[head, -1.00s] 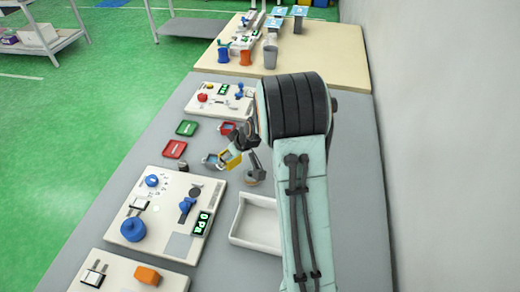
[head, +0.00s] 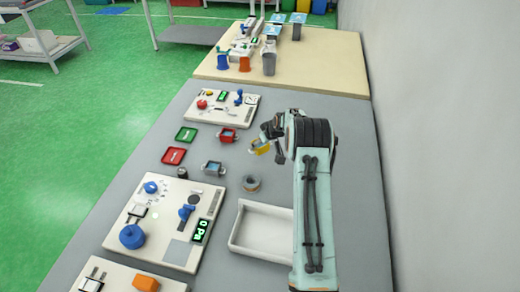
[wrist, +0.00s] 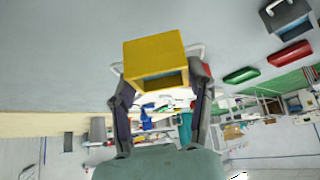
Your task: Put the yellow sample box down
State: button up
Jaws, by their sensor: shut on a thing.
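The yellow sample box (head: 260,150) is in my gripper (head: 266,143), over the grey table to the right of the red box. In the wrist view the yellow box (wrist: 154,52) sits between the two fingers of my gripper (wrist: 160,78), which are shut on its sides. Its open side with a bluish inside faces the camera. The box looks held off the table, but the gap below it is hard to tell.
A red box (head: 228,135) and a grey box (head: 211,168) stand left of my gripper, near a green plate (head: 186,134) and a red plate (head: 174,156). A grey ring-shaped object (head: 251,184) and a white tray (head: 240,234) are nearer. Control panels (head: 157,241) line the left.

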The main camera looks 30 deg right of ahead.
aim_at(260, 157)
jog(key=shift+w+d+f, duration=0.2)
jog(key=shift+w+f, duration=0.25)
jog(key=shift+f, duration=0.1)
jog(key=shift+w+d+f, duration=0.1)
jog(key=shift+w+f, duration=0.05)
jog(key=shift+f, duration=1.55)
jog(key=o, duration=1.1)
jog(key=shift+f, duration=0.1)
jog(key=shift+o, duration=0.2)
